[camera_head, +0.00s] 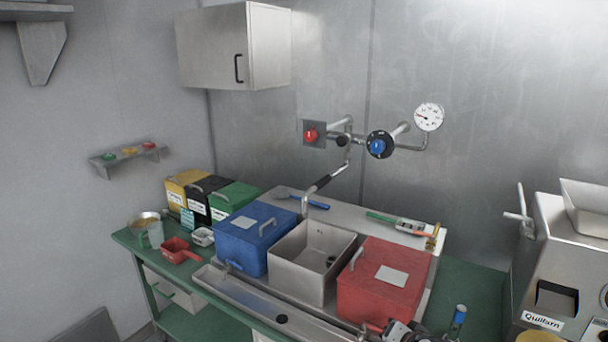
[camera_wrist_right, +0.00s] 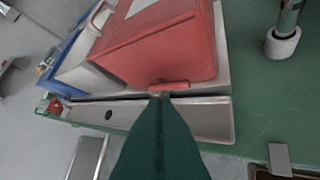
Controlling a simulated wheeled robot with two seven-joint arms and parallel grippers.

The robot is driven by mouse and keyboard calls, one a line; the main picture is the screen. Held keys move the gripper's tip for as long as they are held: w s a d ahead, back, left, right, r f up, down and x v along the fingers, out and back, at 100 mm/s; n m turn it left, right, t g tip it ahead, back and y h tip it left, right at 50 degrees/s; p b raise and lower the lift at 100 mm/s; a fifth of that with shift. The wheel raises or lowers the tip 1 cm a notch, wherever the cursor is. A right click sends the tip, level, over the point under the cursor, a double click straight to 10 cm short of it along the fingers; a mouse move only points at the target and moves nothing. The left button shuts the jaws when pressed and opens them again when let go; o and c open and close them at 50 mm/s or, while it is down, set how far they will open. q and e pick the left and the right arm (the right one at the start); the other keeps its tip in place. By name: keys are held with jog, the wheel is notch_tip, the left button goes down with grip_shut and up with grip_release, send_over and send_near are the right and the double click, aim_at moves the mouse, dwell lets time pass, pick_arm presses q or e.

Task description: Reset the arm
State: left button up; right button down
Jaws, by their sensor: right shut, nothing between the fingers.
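My right gripper (camera_wrist_right: 160,97) is shut and empty in the wrist view. Its dark green fingers reach up from the bottom edge to a narrow tip. The tip appears over the metal trough, in front of the red box (camera_wrist_right: 165,40). A small red piece lies just beyond the tip; I cannot tell what it belongs to. In the head view, a grey and black mechanism at the bottom edge, in front of the red box (camera_head: 385,283), seems to be part of my right arm. My left gripper is in neither view.
The blue box (camera_head: 255,238), an open steel bin (camera_head: 312,262) and the metal trough (camera_head: 262,304) crowd the green bench. A blue-topped cylinder (camera_head: 457,322) stands right of the red box. The Quillarn machine (camera_head: 560,262) is at the right. Pipes with a gauge (camera_head: 429,117) project from the wall.

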jog(key=s+a+f+n+g, duration=0.1)
jog(key=s+f+n+g, duration=0.15)
jog(key=s, duration=0.85)
jog(key=s+f+n+g, duration=0.15)
jog(key=s+n, duration=0.25)
jog(key=s, duration=0.8)
jog(key=s+a+f+n+g, duration=0.1)
jog(key=s+n+g, duration=0.2)
jog(key=s, duration=0.8)
notch_tip(320, 180, down, 28)
jog(key=s+g+b, duration=0.1)
jog(key=b, duration=0.1)
jog(key=s+d+f+g+h+b, duration=0.1)
jog(key=s+d+f+b, duration=0.1)
jog(key=s+f, duration=1.4)
notch_tip(320, 180, down, 2)
jog(key=shift+s+d+f, duration=0.2)
jog(key=shift+s+d, duration=0.15)
jog(key=shift+d, duration=0.1)
